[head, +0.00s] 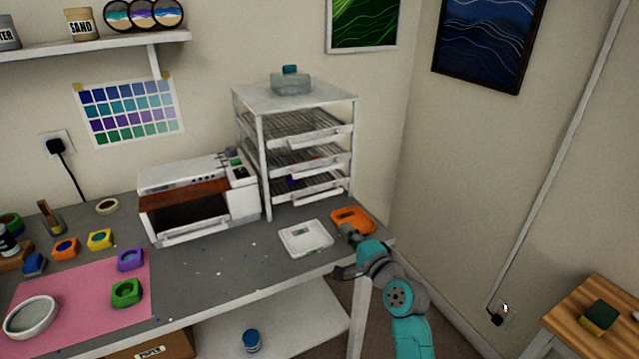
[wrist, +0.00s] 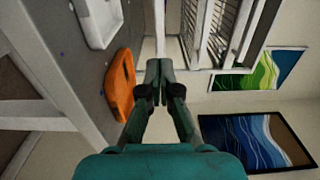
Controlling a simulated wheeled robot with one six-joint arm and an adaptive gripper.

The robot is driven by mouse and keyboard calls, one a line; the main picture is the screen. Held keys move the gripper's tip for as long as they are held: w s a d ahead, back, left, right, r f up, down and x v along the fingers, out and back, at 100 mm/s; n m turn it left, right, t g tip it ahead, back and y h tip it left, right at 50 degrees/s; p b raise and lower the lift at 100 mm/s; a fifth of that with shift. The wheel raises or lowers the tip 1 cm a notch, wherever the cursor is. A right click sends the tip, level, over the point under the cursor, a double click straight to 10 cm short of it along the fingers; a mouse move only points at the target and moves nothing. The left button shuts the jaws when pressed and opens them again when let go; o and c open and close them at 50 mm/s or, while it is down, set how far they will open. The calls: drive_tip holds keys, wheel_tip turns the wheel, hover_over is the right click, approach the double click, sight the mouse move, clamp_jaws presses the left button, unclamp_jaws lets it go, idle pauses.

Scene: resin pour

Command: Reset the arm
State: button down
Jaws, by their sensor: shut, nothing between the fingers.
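My gripper (wrist: 159,78) is shut and empty in the wrist view, its two dark fingertips together. In the head view my gripper (head: 347,231) is at the right end of the grey table, in front of the orange tray (head: 362,215) and partly covering it. In the wrist view the orange tray (wrist: 121,85) lies just left of the fingers. I cannot tell whether the fingers touch it. My teal arm (head: 405,300) reaches up from the bottom right.
A white tray (head: 306,238) lies left of my gripper. A white rack (head: 262,150) with several wire shelves and a small oven (head: 197,172) stand behind. Molds on a pink mat (head: 85,290) are at left. A wooden table (head: 575,318) holds a sponge (head: 600,317). Space right of the grey table is open.

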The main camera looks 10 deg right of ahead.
drive_tip(key=s+d+f+n+h, duration=0.1)
drive_tip(key=s+f+n+h, duration=0.1)
drive_tip(key=s+f, duration=0.6)
drive_tip(key=s+f+n+g+h, duration=0.1)
drive_tip(key=s+f, duration=0.3)
drive_tip(key=s, duration=0.8)
drive_tip(key=s+d+f+n+h, duration=0.1)
drive_tip(key=s+f+n+h, duration=0.1)
drive_tip(key=s+f, duration=0.6)
drive_tip(key=s+r+n, duration=0.3)
drive_tip(key=s, duration=0.7)
drive_tip(key=s+r+n+g, duration=0.1)
drive_tip(key=s+r+n, duration=0.2)
drive_tip(key=s, duration=0.7)
drive_tip(key=s+r+n, duration=0.3)
drive_tip(key=s+r, duration=0.1)
drive_tip(key=s, duration=0.7)
drive_tip(key=shift+a+r+h, duration=0.2)
drive_tip(key=shift+r+h, duration=0.1)
